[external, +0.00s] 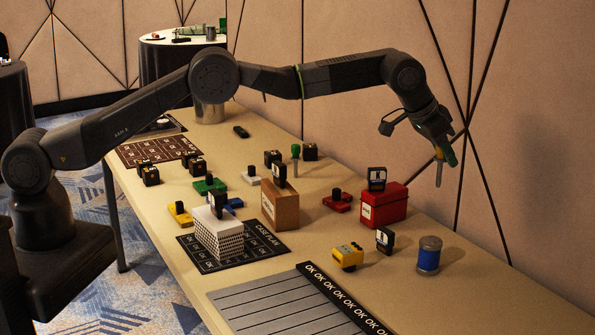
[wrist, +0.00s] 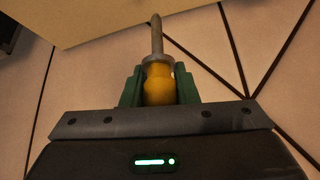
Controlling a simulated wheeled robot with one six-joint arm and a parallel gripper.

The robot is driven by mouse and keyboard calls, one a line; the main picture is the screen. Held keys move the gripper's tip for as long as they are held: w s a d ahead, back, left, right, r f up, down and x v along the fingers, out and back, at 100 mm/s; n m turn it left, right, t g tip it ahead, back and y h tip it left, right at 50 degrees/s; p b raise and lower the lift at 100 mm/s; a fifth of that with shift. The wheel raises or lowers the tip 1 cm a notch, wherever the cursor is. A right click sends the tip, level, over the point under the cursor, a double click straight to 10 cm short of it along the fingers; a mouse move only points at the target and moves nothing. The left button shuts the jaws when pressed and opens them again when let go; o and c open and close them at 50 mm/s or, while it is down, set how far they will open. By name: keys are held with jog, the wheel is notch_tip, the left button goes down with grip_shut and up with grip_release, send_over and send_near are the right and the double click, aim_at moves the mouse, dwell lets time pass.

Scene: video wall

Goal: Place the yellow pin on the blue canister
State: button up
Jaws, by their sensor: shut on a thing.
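The yellow pin (wrist: 158,84) has a yellow body, a grey collar and a grey metal shaft. My gripper (wrist: 159,88) is shut on its yellow body between green fingers. In the external view my gripper (external: 441,154) holds the pin (external: 439,170) with its shaft pointing down, high above the back right of the table. The blue canister (external: 428,256) stands upright on the table at the right, with a grey top and a blue band. The pin is above it and apart from it. The canister is not seen in the wrist view.
A brown box (external: 281,205) and a white patterned box (external: 218,236) stand further left. The grey slatted board (external: 280,309) lies in front. The wall rises behind the table.

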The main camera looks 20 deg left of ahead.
jog(key=p, duration=0.2)
send_over(435, 239)
notch_tip(435, 239, down, 13)
jog(key=shift+w+r, duration=0.1)
jog(key=shift+r, duration=0.05)
jog(key=o, duration=0.6)
jog(key=shift+f, duration=0.25)
jog(key=o, duration=0.4)
jog(key=shift+r, duration=0.1)
jog(key=shift+r, duration=0.25)
jog(key=b+v, duration=0.2)
jog(key=v, duration=0.9)
jog(key=shift+a+r+b, duration=0.25)
jog(key=shift+b, duration=0.15)
